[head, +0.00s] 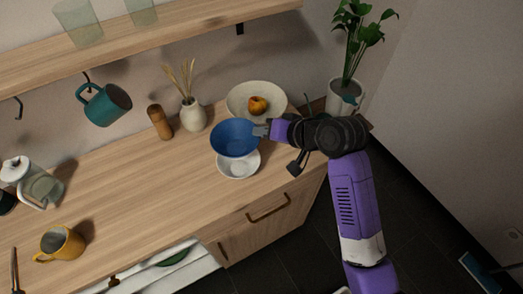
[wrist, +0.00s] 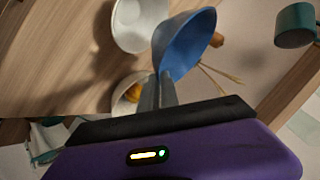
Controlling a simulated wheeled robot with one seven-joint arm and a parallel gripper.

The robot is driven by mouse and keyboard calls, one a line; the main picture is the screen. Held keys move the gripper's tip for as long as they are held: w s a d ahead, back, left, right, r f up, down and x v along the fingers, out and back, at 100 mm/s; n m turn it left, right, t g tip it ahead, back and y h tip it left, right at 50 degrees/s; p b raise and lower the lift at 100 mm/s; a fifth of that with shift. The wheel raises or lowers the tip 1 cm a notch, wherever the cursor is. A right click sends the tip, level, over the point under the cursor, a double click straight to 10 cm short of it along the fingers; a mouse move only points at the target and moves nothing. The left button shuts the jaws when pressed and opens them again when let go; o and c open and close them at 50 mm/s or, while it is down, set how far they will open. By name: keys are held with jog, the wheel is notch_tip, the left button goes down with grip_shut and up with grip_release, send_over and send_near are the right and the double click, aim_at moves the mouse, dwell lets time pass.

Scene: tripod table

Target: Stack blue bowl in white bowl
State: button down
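The blue bowl (head: 234,138) is in my gripper (head: 262,131), which grips it by its right rim in the head view. In the wrist view, the two fingers (wrist: 158,93) are closed on the rim of the blue bowl (wrist: 187,47). The bowl appears to be held above the counter. The small white bowl (head: 239,168) stands on the counter, its back part hidden by the blue bowl in the head view. It also shows in the wrist view (wrist: 139,26), beside the blue bowl; the white bowl looks empty.
A wide cream bowl (head: 274,89) with an orange fruit (head: 258,105) stands close behind. A reed vase (head: 193,115) and wooden grinder (head: 160,123) stand to the left, a potted plant (head: 345,97) to the right. A teal mug (head: 107,104) hangs under the shelf. The counter's middle is clear.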

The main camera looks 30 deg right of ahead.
notch_tip(320, 180, down, 9)
jog(key=shift+r, duration=0.1)
dwell(0.3)
jog(key=shift+f, duration=0.45)
jog(key=c, duration=1.6)
grip_release()
jog(key=shift+r, duration=0.1)
jog(key=v, duration=1.2)
jog(key=shift+r+b, duration=0.3)
jog(key=shift+f, duration=0.1)
